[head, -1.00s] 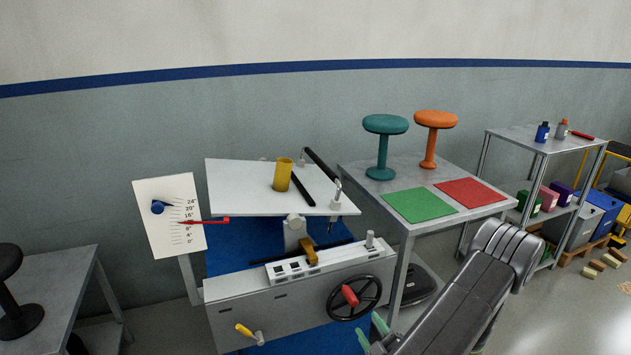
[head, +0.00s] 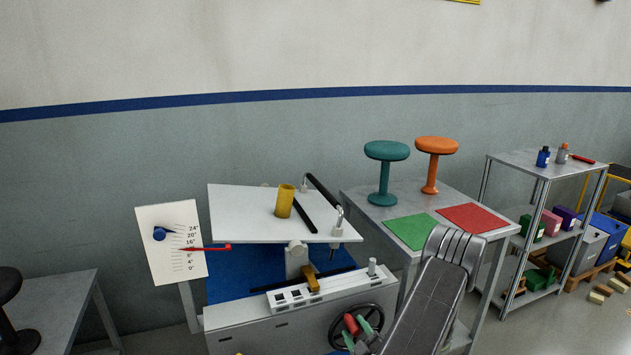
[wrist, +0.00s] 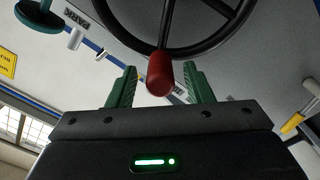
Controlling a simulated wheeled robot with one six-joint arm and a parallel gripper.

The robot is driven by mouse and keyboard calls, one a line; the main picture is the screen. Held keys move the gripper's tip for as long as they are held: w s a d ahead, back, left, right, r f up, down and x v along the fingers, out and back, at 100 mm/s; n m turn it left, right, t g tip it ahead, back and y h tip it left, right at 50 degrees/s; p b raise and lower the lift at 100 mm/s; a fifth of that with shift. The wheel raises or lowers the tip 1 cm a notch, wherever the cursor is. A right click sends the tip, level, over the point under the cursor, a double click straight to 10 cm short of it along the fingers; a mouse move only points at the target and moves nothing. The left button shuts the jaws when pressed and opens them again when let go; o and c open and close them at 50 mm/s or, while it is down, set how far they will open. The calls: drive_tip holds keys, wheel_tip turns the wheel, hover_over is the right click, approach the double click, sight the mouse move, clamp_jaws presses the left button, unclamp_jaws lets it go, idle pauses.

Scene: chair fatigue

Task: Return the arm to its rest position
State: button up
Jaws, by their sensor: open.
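My gripper (head: 357,338) is low at the front of the grey test machine (head: 250,330) in the head view. Its green fingers are apart in the wrist view (wrist: 158,88). The red knob (wrist: 160,72) of the black handwheel (wrist: 185,48) shows between the fingers in the picture. I cannot tell whether the fingers touch it. In the head view the red knob (head: 351,324) is right beside the fingers, and the handwheel (head: 338,330) is partly hidden by the gripper.
The machine's tilted white plate (head: 240,212) carries a yellow cylinder (head: 284,201). A table (head: 360,202) to the right bears teal (head: 386,165) and orange (head: 436,160) stools and green and red mats. A dial board (head: 170,265) stands left. A shelf (head: 515,160) stands farther right.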

drive_tip(key=v, duration=1.4)
drive_tip(key=x, duration=1.3)
drive_tip(key=shift+w+a, duration=0.2)
drive_tip(key=shift+w, duration=0.1)
drive_tip(key=shift+w+f, duration=0.2)
drive_tip(key=shift+f, duration=0.05)
drive_tip(key=shift+s+a+f+n+b, duration=0.15)
drive_tip(key=shift+s+a+n+b, duration=0.1)
drive_tip(key=shift+a+n+b, duration=0.45)
drive_tip(key=shift+d, duration=0.2)
